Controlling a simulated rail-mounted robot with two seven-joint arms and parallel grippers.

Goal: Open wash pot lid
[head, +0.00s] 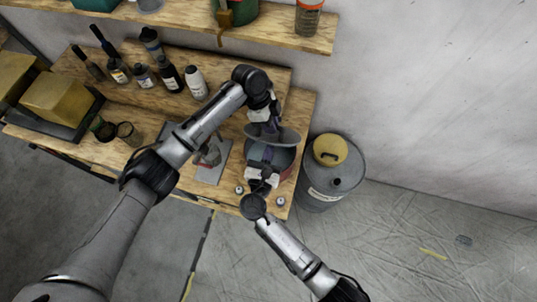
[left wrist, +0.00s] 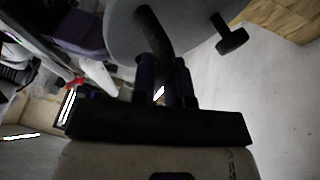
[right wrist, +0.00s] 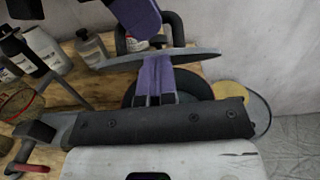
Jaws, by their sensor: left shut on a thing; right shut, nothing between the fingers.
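The wash pot (head: 284,158) stands near the right end of the wooden bench, with a dark, round body. Its grey lid (head: 288,136) is above it, seen nearly edge-on in the right wrist view (right wrist: 205,54), apart from the pot at least in part. My left gripper (head: 262,122) is shut on the lid's black curved handle (left wrist: 150,28); the grip also shows in the left wrist view (left wrist: 166,82). My right gripper (head: 266,168) is shut and empty in front of the pot, its purple fingers (right wrist: 160,85) close to the lid's edge; contact is unclear.
A grey drum (head: 335,180) with a yellow lid (head: 330,150) stands right of the bench. Several bottles (head: 170,76) line the back of the bench, below a shelf (head: 270,30). A grey plate (head: 212,174) lies left of the pot. The floor at right is mostly clear.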

